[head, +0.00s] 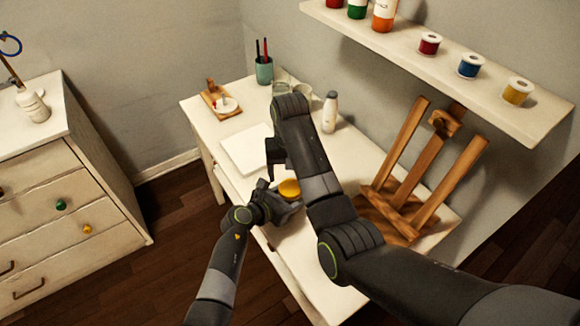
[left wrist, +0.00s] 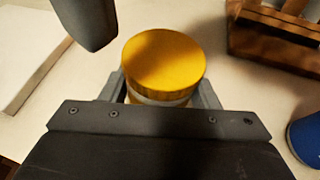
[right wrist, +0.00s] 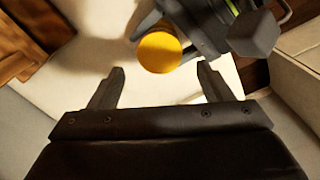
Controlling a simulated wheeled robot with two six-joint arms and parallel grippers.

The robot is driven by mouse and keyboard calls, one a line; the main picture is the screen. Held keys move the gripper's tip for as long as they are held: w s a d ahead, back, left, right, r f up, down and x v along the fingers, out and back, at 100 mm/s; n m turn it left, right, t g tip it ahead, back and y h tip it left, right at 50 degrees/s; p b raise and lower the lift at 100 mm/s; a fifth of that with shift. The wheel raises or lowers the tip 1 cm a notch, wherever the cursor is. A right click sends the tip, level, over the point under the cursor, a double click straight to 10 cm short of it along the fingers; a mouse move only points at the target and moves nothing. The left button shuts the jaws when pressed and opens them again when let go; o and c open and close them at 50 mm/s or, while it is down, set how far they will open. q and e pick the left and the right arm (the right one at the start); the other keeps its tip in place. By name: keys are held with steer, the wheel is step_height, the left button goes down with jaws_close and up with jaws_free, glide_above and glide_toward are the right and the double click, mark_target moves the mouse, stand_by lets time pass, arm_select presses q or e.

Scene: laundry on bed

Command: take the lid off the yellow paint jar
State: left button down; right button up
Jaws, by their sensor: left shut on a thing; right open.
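The yellow paint jar shows its round yellow lid (head: 289,188) on the desk in the head view. In the left wrist view the lid (left wrist: 164,60) sits on top, with a pale band of the jar (left wrist: 160,100) below it. My left gripper (head: 272,200) is shut on the jar, its fingers on both sides below the lid. In the right wrist view the lid (right wrist: 159,52) lies beyond the fingertips of my right gripper (right wrist: 160,82), which is open and empty. My right arm hides part of the desk in the head view.
A wooden easel (head: 420,175) stands right of the jar. A white pad (head: 247,149) lies to its left. A white bottle (head: 330,112) and a green cup of brushes (head: 264,70) stand farther back. A shelf (head: 450,75) with paint jars overhangs the desk. A blue object (left wrist: 306,138) is near the jar.

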mark_target(290, 188)
steer(key=m, duration=0.1)
steer(key=r+m, duration=0.1)
steer(key=m, duration=0.2)
steer(key=shift+r+m, duration=0.3)
steer(key=m, duration=0.1)
steer(key=r+m, duration=0.1)
steer(key=m, duration=0.1)
steer(key=shift+f+m, duration=0.3)
steer(key=shift+f, duration=3.65)
